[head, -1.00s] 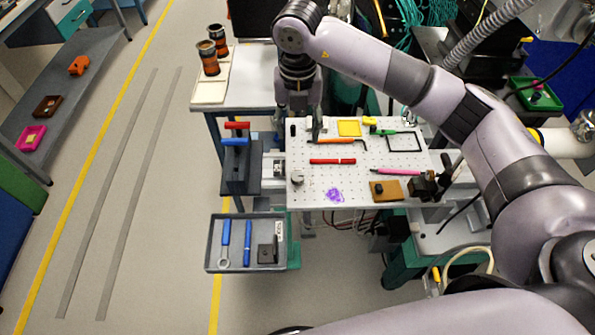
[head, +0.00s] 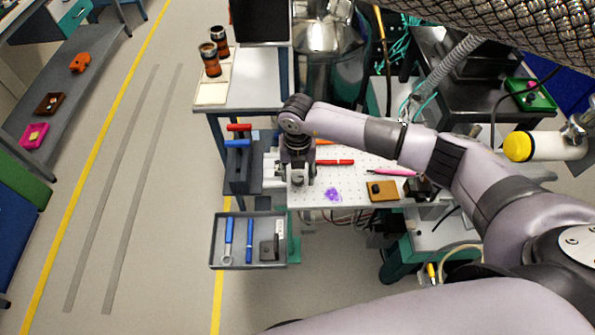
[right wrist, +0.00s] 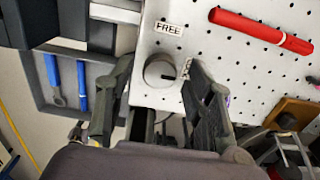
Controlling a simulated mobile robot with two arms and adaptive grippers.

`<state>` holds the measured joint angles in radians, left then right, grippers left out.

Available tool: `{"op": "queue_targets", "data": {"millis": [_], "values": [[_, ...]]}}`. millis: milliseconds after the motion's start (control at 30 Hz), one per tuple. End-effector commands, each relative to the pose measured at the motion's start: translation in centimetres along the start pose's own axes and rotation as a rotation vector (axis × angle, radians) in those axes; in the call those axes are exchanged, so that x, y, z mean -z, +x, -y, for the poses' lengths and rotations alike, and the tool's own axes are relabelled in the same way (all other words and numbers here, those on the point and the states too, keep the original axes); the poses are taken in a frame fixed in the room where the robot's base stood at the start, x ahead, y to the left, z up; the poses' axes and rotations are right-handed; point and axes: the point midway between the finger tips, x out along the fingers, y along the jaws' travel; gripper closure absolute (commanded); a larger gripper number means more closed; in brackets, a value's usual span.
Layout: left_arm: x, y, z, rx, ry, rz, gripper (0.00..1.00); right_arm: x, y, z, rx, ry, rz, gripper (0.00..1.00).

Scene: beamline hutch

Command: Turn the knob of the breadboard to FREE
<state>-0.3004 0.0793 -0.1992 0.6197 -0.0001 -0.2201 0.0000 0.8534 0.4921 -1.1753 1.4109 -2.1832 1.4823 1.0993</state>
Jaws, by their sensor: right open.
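The breadboard (head: 345,196) is a pale plate with rows of holes; my right arm covers part of it in the head view. The round grey knob (right wrist: 159,71) sits near its edge in the right wrist view. A dark line on the knob points right, away from the FREE label (right wrist: 169,28), toward a second label partly hidden by a finger. My right gripper (head: 298,180) is open over the board's left edge. In the right wrist view its fingers (right wrist: 160,64) stand on either side of the knob; contact cannot be told. My left gripper is out of view.
A red marker (right wrist: 260,30) and a brown block (head: 384,191) lie on the board. A grey tray (head: 214,243) with blue tools is below left. Red and blue handles (head: 238,135) stand left of my gripper. Open floor lies further left.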

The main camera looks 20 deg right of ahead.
Motion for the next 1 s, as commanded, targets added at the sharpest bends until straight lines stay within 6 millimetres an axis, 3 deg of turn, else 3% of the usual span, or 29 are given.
{"op": "queue_targets", "data": {"millis": [267,1000], "values": [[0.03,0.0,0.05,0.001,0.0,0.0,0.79,0.01,0.14,-0.02,0.0,-0.001,0.0,0.52],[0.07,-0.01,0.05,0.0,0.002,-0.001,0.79,-0.01,0.09,0.0,0.0,0.0,0.0,0.99]]}}
